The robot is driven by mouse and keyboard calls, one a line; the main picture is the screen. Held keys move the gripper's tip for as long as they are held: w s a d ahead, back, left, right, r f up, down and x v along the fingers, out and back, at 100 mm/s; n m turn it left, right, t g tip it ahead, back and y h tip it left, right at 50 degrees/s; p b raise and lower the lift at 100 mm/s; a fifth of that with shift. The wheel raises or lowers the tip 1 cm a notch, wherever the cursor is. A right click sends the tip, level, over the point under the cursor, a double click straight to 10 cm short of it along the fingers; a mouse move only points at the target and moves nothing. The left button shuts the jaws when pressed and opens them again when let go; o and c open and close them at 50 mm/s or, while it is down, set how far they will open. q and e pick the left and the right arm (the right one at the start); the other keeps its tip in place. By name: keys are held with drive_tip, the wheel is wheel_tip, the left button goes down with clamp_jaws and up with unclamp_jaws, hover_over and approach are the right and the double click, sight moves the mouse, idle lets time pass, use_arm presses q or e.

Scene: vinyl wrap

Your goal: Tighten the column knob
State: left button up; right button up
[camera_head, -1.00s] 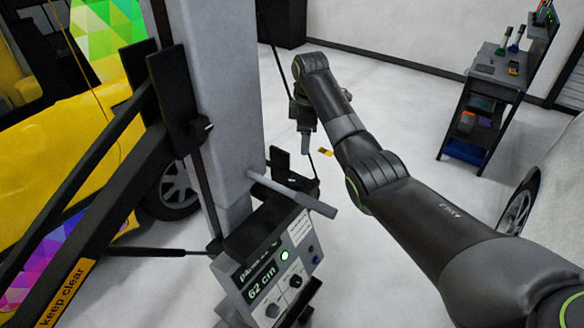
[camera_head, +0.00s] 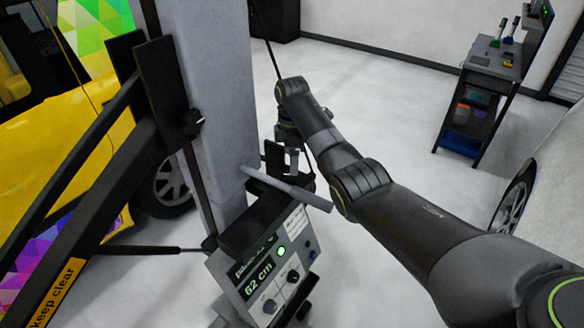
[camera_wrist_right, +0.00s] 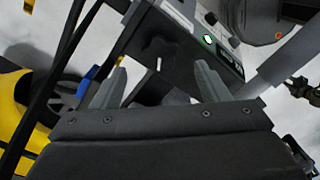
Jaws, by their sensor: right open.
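A dark lobed knob (camera_wrist_right: 158,48) shows in the right wrist view, ahead of and between my right gripper's fingers (camera_wrist_right: 160,75). The grey fingers stand apart with nothing between their tips. In the head view my right gripper (camera_head: 293,160) points down beside the grey column (camera_head: 212,90), just behind the grey lever and close to a black bracket (camera_head: 273,153). The knob by this gripper cannot be made out there. Another black knob (camera_head: 192,123) sits on the black carriage higher on the column. My left gripper is out of view.
A control box (camera_head: 265,280) reading 62 cm, with a green light, is at the column's foot. A grey lever (camera_head: 290,188) sticks out above it. A yellow car (camera_head: 60,140) is left. A tool cart (camera_head: 480,95) stands back right; the floor between is clear.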

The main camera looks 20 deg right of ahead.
sight(291, 179)
wheel_tip(291, 179, down, 6)
drive_tip(key=shift+r, duration=0.15)
idle(0.3)
drive_tip(key=shift+p, duration=0.3)
drive_tip(key=c, duration=1)
